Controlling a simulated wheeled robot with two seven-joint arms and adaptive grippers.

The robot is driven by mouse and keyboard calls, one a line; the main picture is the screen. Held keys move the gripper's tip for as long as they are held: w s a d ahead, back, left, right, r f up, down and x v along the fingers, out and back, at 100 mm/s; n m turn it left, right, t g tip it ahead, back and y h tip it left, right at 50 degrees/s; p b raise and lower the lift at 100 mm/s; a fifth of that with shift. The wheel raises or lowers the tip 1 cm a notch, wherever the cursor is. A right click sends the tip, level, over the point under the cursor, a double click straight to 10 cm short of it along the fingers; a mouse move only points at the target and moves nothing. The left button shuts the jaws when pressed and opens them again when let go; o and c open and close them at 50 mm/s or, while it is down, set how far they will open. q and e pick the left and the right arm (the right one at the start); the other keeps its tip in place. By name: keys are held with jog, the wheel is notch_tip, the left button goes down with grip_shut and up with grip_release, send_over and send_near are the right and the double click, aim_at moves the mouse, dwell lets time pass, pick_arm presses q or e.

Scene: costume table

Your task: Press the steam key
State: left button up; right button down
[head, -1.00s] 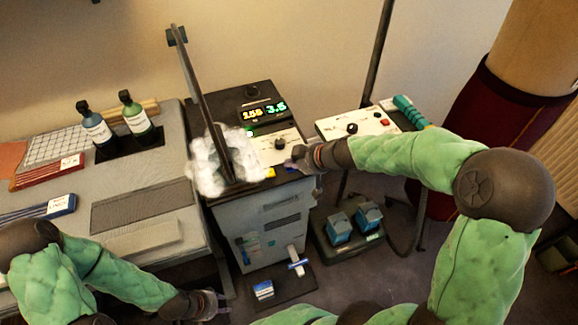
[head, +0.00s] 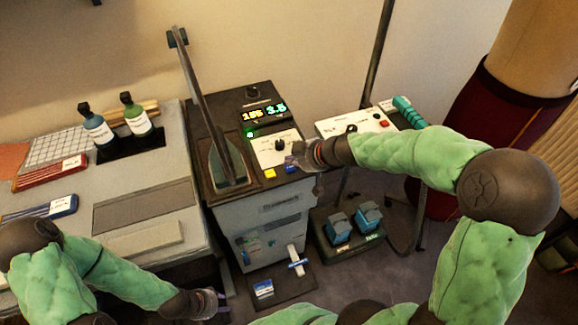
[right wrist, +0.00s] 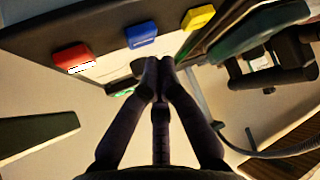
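The console has a yellow key (head: 270,174), a blue key (head: 290,168) and a dial (head: 279,145). The right wrist view shows a red key (right wrist: 74,58), the blue key (right wrist: 141,35) and the yellow key (right wrist: 198,17). No key lettering is readable, so I cannot tell which is steam. My right gripper (head: 294,159) is over the console's right front, just behind the blue key. Its fingertips (right wrist: 159,68) meet with nothing between them, apart from the keys. The red key is hidden in the head view. My left gripper (head: 221,302) hangs low, empty, its fingertips apart.
A lit display (head: 263,111) is behind the dial. A second control panel (head: 352,126) stands to the right. Pedals (head: 353,225) sit on the floor. Bottles (head: 137,119) stand on the left table.

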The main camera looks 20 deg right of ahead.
aim_at(291, 169)
jog(key=shift+r+p, duration=1.8)
jog(key=shift+r, duration=1.2)
